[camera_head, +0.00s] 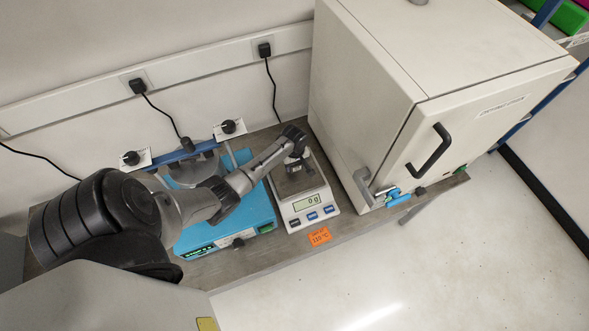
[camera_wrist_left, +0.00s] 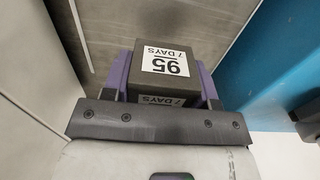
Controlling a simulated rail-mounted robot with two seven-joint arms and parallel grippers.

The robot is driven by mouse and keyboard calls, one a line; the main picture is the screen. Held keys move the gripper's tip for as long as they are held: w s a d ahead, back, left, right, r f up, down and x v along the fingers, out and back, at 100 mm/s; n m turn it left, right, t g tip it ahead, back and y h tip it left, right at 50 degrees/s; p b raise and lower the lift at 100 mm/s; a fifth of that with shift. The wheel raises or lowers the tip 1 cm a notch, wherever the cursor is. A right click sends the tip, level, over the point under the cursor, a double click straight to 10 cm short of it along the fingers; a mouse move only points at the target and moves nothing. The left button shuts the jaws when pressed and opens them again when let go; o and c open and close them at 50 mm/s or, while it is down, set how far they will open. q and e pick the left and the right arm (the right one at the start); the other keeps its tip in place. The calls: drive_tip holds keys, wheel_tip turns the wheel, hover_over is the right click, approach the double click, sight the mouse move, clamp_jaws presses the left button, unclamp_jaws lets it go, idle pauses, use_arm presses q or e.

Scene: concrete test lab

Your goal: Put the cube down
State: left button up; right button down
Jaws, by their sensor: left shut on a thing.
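My left gripper (camera_head: 295,160) is over the back part of the white balance (camera_head: 301,218) in the head view. In the left wrist view the gripper (camera_wrist_left: 161,70) has its purple fingers closed on both sides of a dark grey cube (camera_wrist_left: 165,88). The cube carries white labels reading "95" and "7 DAYS". In the head view the cube is mostly hidden by the gripper. The balance display reads 0 g, and I cannot see a clear gap under the cube. My right gripper is not in view.
A large white cabinet (camera_head: 390,110) with a black handle stands right of the balance. A blue device (camera_head: 250,210) with a lit display stands to its left, under my arm. An orange label (camera_head: 320,236) lies at the bench (camera_head: 350,225) front. Wall plugs and cables are behind.

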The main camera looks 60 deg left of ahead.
sight(294, 169)
use_arm(q)
drive_tip(key=shift+a+f+b, duration=0.1)
drive_tip(key=shift+f+b, duration=0.3)
drive_tip(key=shift+f, duration=1.65)
drive_tip(key=shift+f, duration=0.1)
drive_tip(key=shift+f, duration=0.1)
drive_tip(key=o, duration=1.1)
